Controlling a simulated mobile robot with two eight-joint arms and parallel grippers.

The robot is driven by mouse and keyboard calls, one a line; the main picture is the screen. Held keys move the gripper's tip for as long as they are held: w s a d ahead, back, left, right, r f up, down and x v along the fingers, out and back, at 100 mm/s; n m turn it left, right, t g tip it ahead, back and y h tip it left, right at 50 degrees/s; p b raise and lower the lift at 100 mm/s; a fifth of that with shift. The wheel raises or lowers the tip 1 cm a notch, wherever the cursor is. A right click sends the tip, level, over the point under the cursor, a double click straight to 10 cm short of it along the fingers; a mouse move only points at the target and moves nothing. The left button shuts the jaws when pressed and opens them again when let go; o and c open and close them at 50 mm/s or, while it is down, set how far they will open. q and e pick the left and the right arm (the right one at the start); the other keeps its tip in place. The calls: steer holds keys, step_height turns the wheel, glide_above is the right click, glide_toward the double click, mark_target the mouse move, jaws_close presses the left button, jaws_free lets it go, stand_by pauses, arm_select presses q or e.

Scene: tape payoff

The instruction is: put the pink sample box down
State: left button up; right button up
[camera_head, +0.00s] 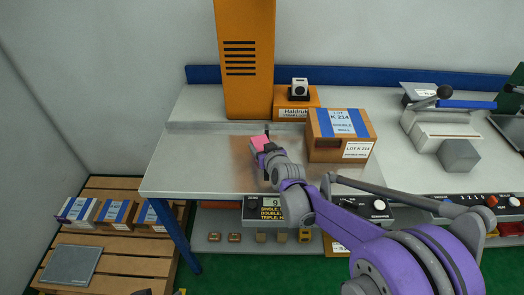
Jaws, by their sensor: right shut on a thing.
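The pink sample box (259,142) shows as a small pink block at the tip of my right gripper (267,147). My right arm reaches in from the lower right, and its gripper is shut on the box. The box is over the metal plate (219,160) on the workbench, in front of the orange column. The gripper hides part of the box, and I cannot tell whether the box touches the plate. My left gripper does not show clearly in this view.
A cardboard box (324,150) with blue tape stands just right of my right gripper. An orange column (246,85) rises behind it. A grey tape device (440,125) stands farther right. The bench (165,178) is bare at the left. A wooden pallet (125,258) with taped boxes lies at lower left.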

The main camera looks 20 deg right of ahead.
mark_target(262, 145)
jaws_close()
step_height(262, 145, up, 10)
steer(key=shift+f+p, duration=0.15)
steer(key=shift+p, duration=0.55)
steer(key=shift+s, duration=0.1)
